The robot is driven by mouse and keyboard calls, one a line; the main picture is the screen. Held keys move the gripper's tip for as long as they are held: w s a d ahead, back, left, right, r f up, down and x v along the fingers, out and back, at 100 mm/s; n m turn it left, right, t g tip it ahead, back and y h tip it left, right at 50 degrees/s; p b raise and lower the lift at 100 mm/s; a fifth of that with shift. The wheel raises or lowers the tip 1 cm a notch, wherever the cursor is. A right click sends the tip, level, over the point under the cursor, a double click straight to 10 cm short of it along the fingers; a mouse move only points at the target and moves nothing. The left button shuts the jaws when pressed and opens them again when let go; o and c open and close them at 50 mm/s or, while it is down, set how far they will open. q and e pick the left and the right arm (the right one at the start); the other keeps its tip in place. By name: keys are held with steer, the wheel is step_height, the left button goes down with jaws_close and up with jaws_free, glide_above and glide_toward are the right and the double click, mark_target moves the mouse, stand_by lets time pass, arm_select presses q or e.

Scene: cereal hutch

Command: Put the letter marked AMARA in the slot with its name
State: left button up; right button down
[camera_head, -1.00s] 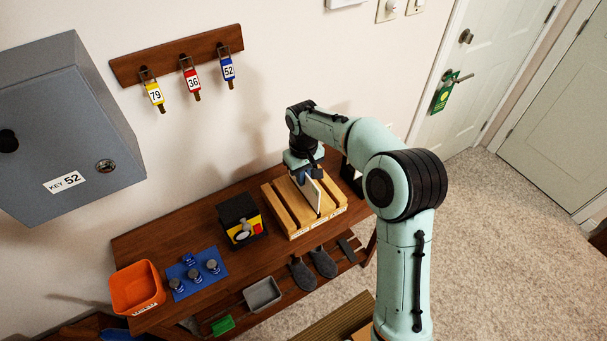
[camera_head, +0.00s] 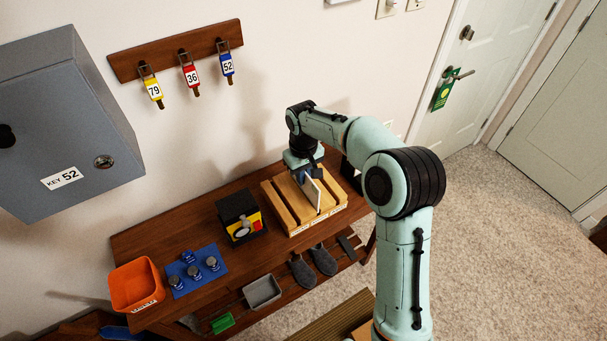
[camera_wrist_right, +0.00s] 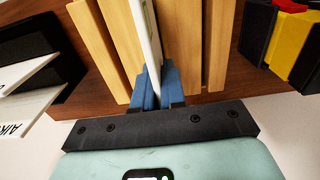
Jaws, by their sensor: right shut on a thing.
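A white letter (camera_head: 314,194) stands on edge at the slots of the wooden slatted rack (camera_head: 318,222) on the table. My right gripper (camera_head: 309,175) is shut on the letter from above and behind. In the right wrist view, the blue fingers (camera_wrist_right: 157,90) pinch the letter (camera_wrist_right: 147,38), which stands upright in line with a gap between the wooden slats (camera_wrist_right: 124,45). How deep the letter sits is hard to tell. The name on the held letter does not show. The name labels along the rack's front are too small to read. My left gripper is out of view.
A black holder (camera_wrist_right: 35,45) with other white letters (camera_wrist_right: 28,78) stands close beside the rack. On the rack's other side is a black, yellow and red box (camera_head: 241,217). A blue mat with knobs (camera_head: 198,272) and an orange bin (camera_head: 136,287) are farther left.

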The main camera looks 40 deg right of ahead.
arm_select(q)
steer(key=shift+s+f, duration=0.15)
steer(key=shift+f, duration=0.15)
arm_select(e)
steer(key=shift+f, duration=0.65)
steer(key=c, duration=0.7)
jaws_free()
steer(key=shift+c, duration=0.2)
steer(key=shift+r+p, duration=1.25)
steer(key=shift+r, duration=1.3)
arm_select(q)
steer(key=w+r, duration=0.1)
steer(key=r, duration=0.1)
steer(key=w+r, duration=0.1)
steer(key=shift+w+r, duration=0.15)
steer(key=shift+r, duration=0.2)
arm_select(e)
steer(key=shift+f, duration=0.1)
